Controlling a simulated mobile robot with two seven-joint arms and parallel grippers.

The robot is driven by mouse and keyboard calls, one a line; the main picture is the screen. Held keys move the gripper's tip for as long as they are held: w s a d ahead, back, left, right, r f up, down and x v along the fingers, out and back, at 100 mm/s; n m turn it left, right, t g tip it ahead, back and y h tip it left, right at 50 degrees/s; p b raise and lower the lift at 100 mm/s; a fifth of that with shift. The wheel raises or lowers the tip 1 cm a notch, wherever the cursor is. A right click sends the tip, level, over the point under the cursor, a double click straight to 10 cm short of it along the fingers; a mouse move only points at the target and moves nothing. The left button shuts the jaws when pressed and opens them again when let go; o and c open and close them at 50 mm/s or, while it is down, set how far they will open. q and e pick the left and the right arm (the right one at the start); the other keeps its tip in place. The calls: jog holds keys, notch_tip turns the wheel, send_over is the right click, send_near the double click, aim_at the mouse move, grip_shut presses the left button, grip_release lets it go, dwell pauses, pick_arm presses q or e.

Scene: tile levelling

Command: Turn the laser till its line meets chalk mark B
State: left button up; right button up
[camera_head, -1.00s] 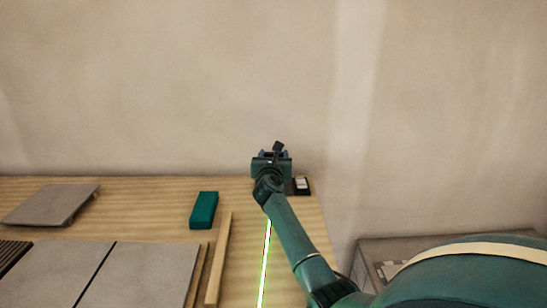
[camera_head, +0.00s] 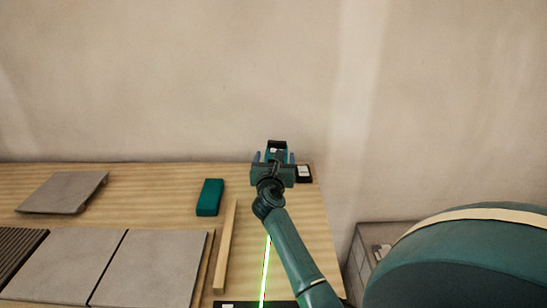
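A small dark and teal device (camera_head: 277,146), which looks like the laser, stands near the back right of the wooden table. My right gripper (camera_head: 274,158) is at it, with a finger on each side and a small gap showing between the fingers and its body. The wrist hides the lower part of the device. A bright green laser line (camera_head: 265,270) runs along the table toward the front, partly beside my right arm. A dark strip (camera_head: 238,305) with pale marks is cut off at the bottom edge; no letter B is readable. My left gripper is not in view.
A teal block (camera_head: 210,197) and a wooden batten (camera_head: 226,245) lie left of the line. Grey tiles (camera_head: 150,268) and a loose tile (camera_head: 64,192) are further left. A small black and white item (camera_head: 304,173) sits right of the gripper. A wall stands behind.

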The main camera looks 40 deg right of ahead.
jog(key=p+v, duration=0.1)
jog(key=v, duration=0.3)
jog(key=shift+s+a, duration=0.25)
jog(key=shift+f, duration=0.1)
